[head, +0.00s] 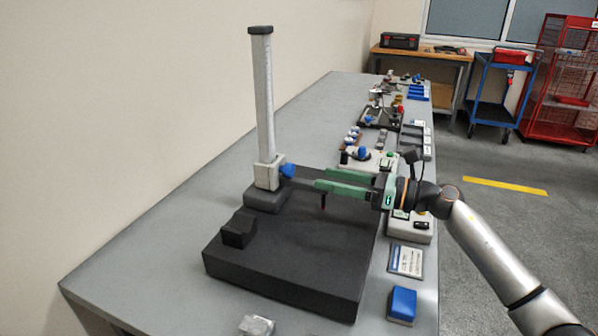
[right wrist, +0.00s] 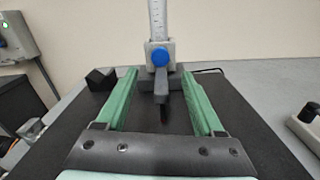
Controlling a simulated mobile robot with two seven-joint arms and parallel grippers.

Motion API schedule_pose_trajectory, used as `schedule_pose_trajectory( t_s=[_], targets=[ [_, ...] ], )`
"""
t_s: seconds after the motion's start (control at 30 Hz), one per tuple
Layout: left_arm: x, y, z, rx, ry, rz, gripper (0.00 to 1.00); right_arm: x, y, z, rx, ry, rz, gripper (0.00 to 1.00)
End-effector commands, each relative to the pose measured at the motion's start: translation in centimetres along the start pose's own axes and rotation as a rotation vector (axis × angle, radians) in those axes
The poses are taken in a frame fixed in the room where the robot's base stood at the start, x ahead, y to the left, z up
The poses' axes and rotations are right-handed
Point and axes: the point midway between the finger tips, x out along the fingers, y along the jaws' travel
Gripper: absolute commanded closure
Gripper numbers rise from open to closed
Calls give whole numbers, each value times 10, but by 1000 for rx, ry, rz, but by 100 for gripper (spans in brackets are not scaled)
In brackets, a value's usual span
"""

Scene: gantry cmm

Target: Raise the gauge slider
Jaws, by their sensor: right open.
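The height gauge has a tall pale column (head: 263,95) with a scale, standing on a dark base (head: 265,199). Its light grey slider (head: 266,175) sits low on the column, just above the base, and also shows in the right wrist view (right wrist: 172,50). A blue knob (right wrist: 159,57) is on the slider. A dark arm with a red-tipped probe sticks out from the slider towards me. My right gripper (head: 319,179) is open, its green fingers pointing at the slider on either side of the dark arm. Contact is not visible. My left gripper is out of view.
A blue box (head: 402,304) and a card (head: 406,261) lie right of the plate. Several small parts and trays line the bench further back. The wall is at the left.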

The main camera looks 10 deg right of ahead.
Motion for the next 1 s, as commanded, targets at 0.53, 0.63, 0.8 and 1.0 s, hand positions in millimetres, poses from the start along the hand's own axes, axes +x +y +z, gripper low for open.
schedule_pose_trajectory(
  t_s=[0.53,0.63,0.8,1.0],
  targets=[
    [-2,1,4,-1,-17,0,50,72,0,0,0,0,-1,31],
    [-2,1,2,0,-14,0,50,72,0,0,0,0,-1,31],
    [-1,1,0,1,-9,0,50,72,0,0,0,0,-1,33],
    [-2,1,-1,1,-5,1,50,72,0,0,0,0,-1,55]
  ],
)
